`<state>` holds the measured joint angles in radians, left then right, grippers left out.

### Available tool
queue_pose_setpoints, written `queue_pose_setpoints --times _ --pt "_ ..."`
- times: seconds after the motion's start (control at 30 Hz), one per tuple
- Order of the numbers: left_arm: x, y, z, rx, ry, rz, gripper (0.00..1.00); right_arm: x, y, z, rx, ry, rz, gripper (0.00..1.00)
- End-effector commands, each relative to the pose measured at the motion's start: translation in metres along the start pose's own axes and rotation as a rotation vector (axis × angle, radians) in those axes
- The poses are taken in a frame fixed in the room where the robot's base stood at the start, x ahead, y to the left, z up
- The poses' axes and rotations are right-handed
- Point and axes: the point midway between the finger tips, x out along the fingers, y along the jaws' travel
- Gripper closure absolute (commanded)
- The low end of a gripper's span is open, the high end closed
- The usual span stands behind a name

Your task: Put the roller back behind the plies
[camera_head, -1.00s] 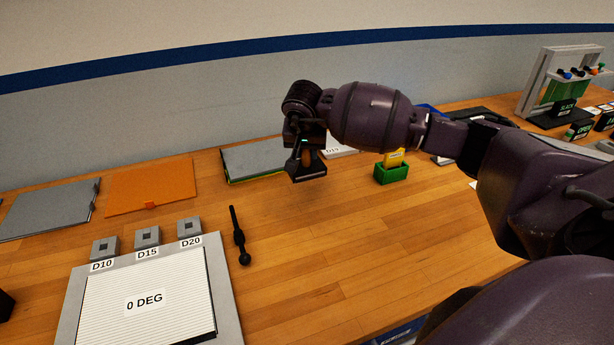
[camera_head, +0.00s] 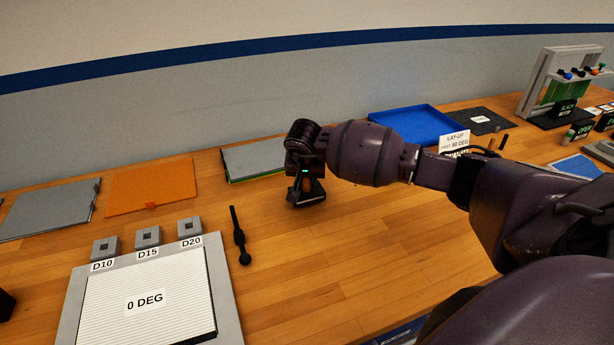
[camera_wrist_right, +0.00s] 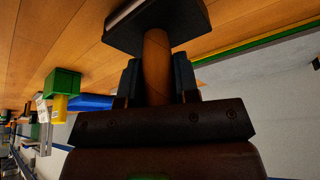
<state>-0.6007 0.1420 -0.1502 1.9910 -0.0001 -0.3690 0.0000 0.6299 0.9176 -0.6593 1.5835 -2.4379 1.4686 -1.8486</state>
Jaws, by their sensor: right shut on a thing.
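My right gripper (camera_head: 305,179) is shut on the brown handle of a tool (camera_head: 308,196) with a dark flat block at its foot. In the right wrist view the two fingers (camera_wrist_right: 157,78) clasp the brown handle, with the dark block (camera_wrist_right: 160,22) beyond the fingertips. The block is low over the table; I cannot tell whether it touches. A thin black rod-like tool (camera_head: 238,235) lies right of the white ply stack (camera_head: 175,305) marked 0 DEG. I cannot tell which tool is the roller. My left gripper is not in view.
Three grey blocks (camera_head: 148,236) stand behind the ply stack, labelled D10, D15 and D20. An orange sheet (camera_head: 150,187) and grey panels (camera_head: 50,210) lie along the wall. A blue tray (camera_head: 415,122) stands at back right. The wood in front of the held tool is clear.

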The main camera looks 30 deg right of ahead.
Motion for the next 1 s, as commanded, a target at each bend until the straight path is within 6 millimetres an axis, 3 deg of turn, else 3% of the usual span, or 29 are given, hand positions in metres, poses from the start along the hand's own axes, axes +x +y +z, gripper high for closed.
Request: queue_pose_setpoints --times 0.13,0.17,0.3,0.7,1.0 --pt "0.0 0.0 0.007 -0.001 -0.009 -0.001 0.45 0.003 0.0 0.001 0.0 0.001 0.0 0.93" --pt "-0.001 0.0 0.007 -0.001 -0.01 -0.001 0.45 0.003 0.0 0.001 -0.001 0.0 0.0 0.68" --pt "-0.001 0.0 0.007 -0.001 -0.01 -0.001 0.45 0.002 0.0 0.001 0.0 0.0 0.0 0.46" --pt "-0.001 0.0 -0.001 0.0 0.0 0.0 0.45 -0.003 0.0 -0.001 0.0 0.001 -0.001 0.45" --pt "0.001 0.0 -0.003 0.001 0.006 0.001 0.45 -0.053 0.0 -0.001 -0.003 0.005 -0.001 0.45"
